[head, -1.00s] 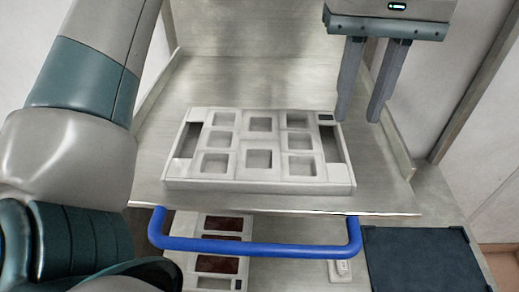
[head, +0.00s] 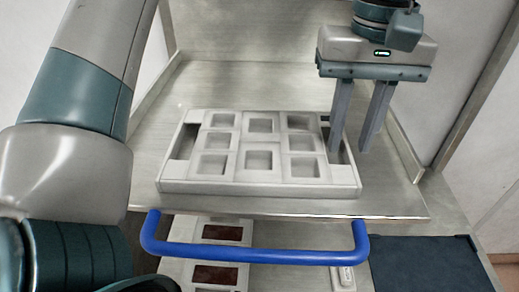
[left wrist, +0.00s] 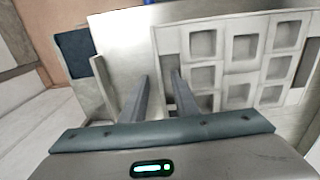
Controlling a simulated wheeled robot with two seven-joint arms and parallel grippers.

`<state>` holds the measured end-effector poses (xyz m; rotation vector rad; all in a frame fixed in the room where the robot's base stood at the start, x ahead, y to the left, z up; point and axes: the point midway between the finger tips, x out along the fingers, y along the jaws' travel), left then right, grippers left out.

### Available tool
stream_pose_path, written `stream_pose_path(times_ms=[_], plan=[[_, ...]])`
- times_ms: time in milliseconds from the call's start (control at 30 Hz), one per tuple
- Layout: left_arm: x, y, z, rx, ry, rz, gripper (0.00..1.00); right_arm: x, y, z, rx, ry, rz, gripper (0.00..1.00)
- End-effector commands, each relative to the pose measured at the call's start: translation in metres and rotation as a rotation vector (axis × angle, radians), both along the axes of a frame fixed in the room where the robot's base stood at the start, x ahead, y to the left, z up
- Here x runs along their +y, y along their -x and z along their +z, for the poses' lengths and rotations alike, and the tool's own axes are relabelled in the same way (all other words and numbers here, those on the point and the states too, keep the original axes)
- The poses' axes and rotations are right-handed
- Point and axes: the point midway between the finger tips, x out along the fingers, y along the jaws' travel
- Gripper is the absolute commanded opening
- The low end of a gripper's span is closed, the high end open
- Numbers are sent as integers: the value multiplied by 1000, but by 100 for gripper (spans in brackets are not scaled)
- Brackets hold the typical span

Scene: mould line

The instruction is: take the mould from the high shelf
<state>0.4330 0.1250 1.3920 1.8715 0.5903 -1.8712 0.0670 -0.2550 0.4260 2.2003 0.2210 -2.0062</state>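The mould (head: 260,188) is a pale grey block with several square cavities and a slot at each end. It lies flat on the metal high shelf (head: 395,204). My left gripper (head: 351,151) points down at the mould's right end. Its fingers are apart, one at the right end slot and one outside the end wall. In the left wrist view the gripper (left wrist: 160,92) also shows its fingers spread, with the near edge of the mould (left wrist: 175,42) between or just beyond them. I cannot tell whether either finger touches it. My right gripper is not in view.
A blue handle bar (head: 255,256) runs along the shelf's front. Below are another mould with brown-filled cavities (head: 214,272), a small white object (head: 345,275) and a dark mat (head: 425,262). Raised side rims and a back panel (head: 250,35) bound the shelf.

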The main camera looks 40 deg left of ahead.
Motion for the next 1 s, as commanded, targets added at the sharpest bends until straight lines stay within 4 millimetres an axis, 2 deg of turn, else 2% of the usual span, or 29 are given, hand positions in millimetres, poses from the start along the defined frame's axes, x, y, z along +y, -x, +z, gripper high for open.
stream_pose_path(times_ms=[33,100,600,633,733,1000], plan=[[0,0,-8,0,-1,0,27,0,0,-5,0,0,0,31],[0,0,-11,0,-1,0,27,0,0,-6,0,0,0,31],[0,0,-11,0,0,0,27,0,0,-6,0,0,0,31],[0,0,-11,0,0,0,23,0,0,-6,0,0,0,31],[0,0,-11,0,0,0,0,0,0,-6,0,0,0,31],[0,0,-11,1,-1,0,0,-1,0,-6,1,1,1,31]])
